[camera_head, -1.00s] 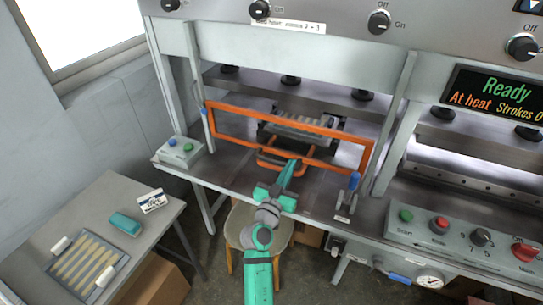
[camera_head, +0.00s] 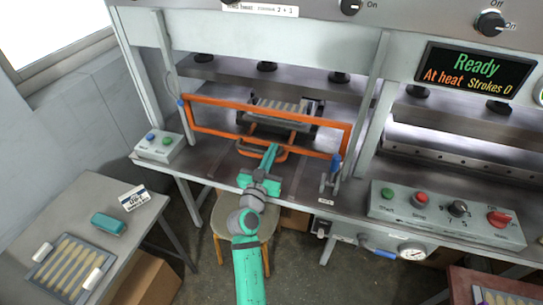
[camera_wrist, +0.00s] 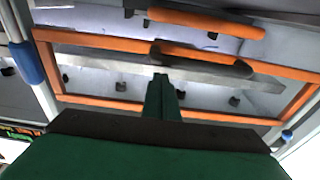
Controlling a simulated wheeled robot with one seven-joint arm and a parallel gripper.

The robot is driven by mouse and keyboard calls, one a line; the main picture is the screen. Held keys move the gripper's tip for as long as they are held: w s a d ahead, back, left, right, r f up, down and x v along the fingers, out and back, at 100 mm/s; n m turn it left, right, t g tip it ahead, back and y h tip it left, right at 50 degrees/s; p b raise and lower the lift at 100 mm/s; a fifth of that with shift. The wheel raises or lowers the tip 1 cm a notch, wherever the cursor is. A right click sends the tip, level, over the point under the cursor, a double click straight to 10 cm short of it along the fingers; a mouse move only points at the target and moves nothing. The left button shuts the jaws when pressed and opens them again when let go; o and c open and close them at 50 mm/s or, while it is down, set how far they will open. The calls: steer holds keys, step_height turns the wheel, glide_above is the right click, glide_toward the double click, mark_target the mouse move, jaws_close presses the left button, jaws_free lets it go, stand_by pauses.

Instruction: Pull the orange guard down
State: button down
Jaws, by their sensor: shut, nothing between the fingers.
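The orange guard (camera_head: 225,103) is a rectangular frame across the front of the left press opening, seen raised above the bench edge. In the wrist view the guard (camera_wrist: 95,41) spans most of the picture, with its long bars above and below the fingertips. My gripper (camera_head: 275,150) is shut and empty. In the head view its tip overlaps the guard's lower bar near the middle; I cannot tell whether they touch. In the wrist view the shut fingers (camera_wrist: 160,82) point into the frame's open area. An orange loop handle (camera_head: 247,151) shows behind the gripper, partly hidden.
A blue-handled clamp (camera_head: 335,163) stands at the guard's right end. A two-button box (camera_head: 159,147) is on the left, and a control panel (camera_head: 445,212) on the right. A stool (camera_head: 225,215) is under the bench. A side table (camera_head: 155,208) stands left.

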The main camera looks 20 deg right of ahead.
steer(key=r+v, duration=0.1)
steer(key=v, duration=0.8)
steer(key=shift+s+a+r, duration=0.2)
steer(key=shift+s+r, duration=0.1)
steer(key=shift+r, duration=0.2)
steer(key=s+a+f+n+y, duration=0.3)
steer(key=s+f+y, duration=0.1)
steer(key=s+f, duration=0.45)
steer(key=s+a+f+n+y, duration=0.4)
steer(key=s+f, duration=0.4)
steer(key=s, duration=0.2)
steer(key=s+a+r+y, duration=0.1)
steer(key=s+a+r, duration=0.1)
steer(key=s, duration=1)
steer(key=s+a+r+g+y, duration=0.1)
steer(key=s+a, duration=0.1)
steer(key=s, duration=1)
steer(key=shift+a+r+m, duration=0.25)
steer(key=shift+r+m, duration=0.05)
steer(key=shift+r, duration=0.05)
